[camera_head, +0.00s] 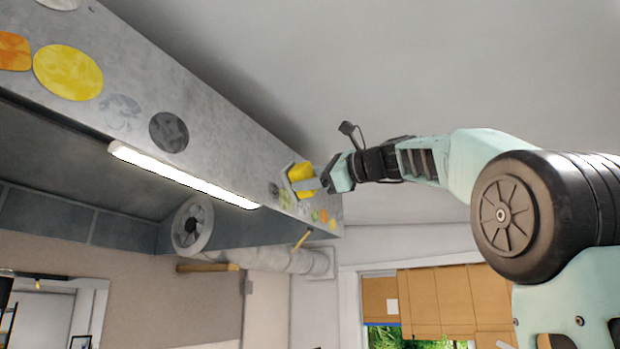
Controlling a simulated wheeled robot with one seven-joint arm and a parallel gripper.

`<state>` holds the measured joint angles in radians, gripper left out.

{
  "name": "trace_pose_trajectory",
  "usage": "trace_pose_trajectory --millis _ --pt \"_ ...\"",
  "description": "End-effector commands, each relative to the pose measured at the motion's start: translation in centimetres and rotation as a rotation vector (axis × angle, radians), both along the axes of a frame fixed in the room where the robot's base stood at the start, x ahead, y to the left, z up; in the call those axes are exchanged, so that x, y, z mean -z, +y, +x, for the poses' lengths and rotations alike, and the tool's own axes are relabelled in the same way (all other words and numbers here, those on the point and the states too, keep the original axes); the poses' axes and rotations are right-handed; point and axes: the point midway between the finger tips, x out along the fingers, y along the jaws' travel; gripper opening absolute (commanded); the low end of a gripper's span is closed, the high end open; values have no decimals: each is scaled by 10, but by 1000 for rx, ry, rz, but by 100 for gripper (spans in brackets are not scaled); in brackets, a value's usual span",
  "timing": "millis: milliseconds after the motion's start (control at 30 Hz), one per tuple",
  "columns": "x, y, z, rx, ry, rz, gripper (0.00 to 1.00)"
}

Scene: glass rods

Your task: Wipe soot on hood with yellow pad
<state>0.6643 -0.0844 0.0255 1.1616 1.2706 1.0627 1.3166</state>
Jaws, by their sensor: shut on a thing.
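The grey metal hood (235,143) runs from the upper left to the middle of the head view. A dark grey sooty oval (169,132) sits on its front face, and a fainter grey patch (121,112) lies to its left. My gripper (318,184) is at the hood's far right end, shut on the yellow pad (302,178). The pad is at the hood's face; whether it touches cannot be told. A small dark spot (273,189) shows just left of the pad. The pad partly hides the face behind it.
Yellow (68,72) and orange (14,51) patches mark the hood's left part; several small coloured spots lie below the pad. A lit lamp (183,175) runs along the lower edge. A duct pipe (268,258) and fan (192,224) are beneath. Open space lies right of the hood.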

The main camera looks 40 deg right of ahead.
Motion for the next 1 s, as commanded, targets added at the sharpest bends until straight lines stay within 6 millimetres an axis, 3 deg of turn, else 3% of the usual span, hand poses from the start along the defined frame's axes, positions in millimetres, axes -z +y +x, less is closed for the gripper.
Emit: trace_pose_trajectory --millis 533,1000 --pt "0 16 47 -1 2 0 30" --pt "1 19 54 0 1 0 30"
